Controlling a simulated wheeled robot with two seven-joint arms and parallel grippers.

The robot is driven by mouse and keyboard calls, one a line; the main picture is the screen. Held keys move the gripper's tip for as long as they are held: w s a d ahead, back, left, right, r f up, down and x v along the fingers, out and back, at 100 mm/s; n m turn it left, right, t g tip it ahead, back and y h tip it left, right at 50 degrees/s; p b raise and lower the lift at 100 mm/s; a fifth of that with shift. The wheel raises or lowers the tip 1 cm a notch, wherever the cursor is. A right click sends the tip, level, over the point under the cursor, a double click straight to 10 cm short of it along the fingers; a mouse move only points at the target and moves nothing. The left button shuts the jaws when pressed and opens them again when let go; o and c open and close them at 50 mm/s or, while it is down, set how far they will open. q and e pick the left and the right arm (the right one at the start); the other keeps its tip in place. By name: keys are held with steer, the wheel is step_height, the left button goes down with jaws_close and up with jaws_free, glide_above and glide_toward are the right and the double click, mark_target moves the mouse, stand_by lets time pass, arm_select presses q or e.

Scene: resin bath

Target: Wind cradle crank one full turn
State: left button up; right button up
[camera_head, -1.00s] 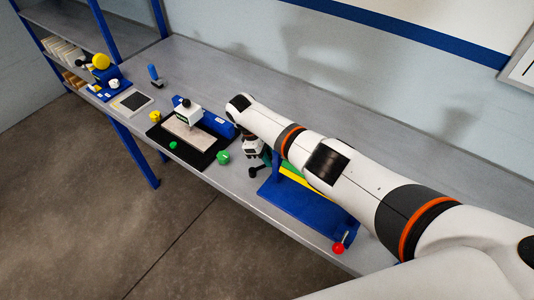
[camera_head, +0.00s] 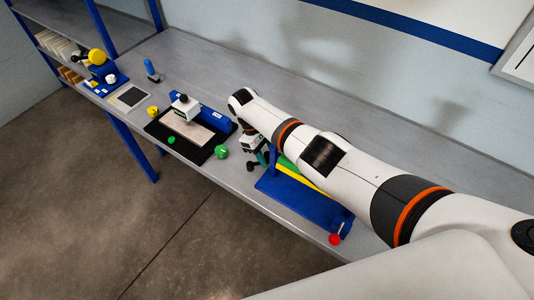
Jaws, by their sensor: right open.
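The blue cradle (camera_head: 303,203) stands on the right part of the bench, with green and yellow parts on it, mostly under my right arm. A small black knob (camera_head: 251,167), perhaps the crank's handle, shows at the cradle's left end. My right gripper (camera_head: 258,158) is beside that end, close to the knob. It is open; its fingers are small and partly hidden, and I cannot tell whether they touch the crank. The crank's arm is not clearly seen. My left gripper is not in view.
A black tray (camera_head: 202,157) with a pale plate, a blue block and a white-headed tool lies left of the gripper. A green knob (camera_head: 221,152) is at its corner. A red knob (camera_head: 335,239) sits at the cradle's front right. A shelf rack (camera_head: 88,54) stands far left.

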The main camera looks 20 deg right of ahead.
steer(key=b+v, duration=0.3)
steer(key=v, duration=0.9)
